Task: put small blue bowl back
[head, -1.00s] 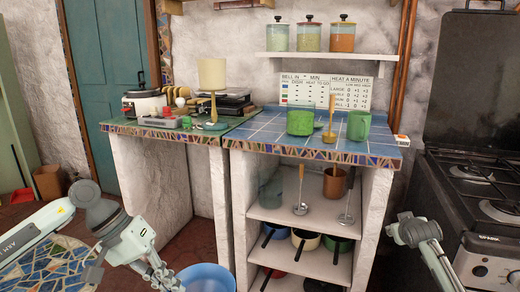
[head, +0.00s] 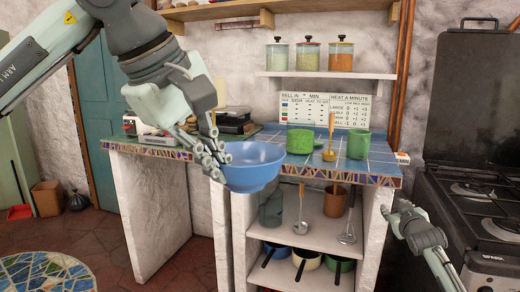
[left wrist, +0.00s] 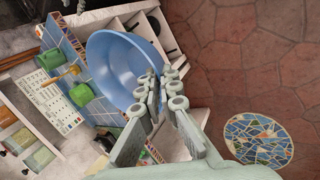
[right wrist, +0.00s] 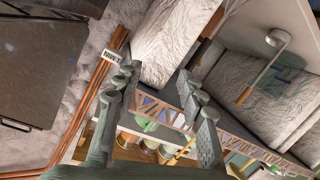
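The blue bowl (head: 255,168) is in the air in front of the left part of the blue-tiled counter, roughly upright in the head view. My left gripper (head: 213,158) is shut on its near-left rim. In the left wrist view, the fingers (left wrist: 166,88) pinch the edge of the bowl (left wrist: 112,62). My right gripper (head: 395,213) is empty, low at the right beside the counter. The right wrist view shows its fingers (right wrist: 157,75) spread apart. The bowl hides part of the counter's left front edge.
The blue-tiled counter (head: 378,168) holds a green pot (head: 300,141), a ladle (head: 330,135) and a green cup (head: 358,144). Shelves below hold a copper mug (head: 334,201) and several pans. A stove (head: 475,190) stands at right. A jar shelf (head: 325,75) hangs above.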

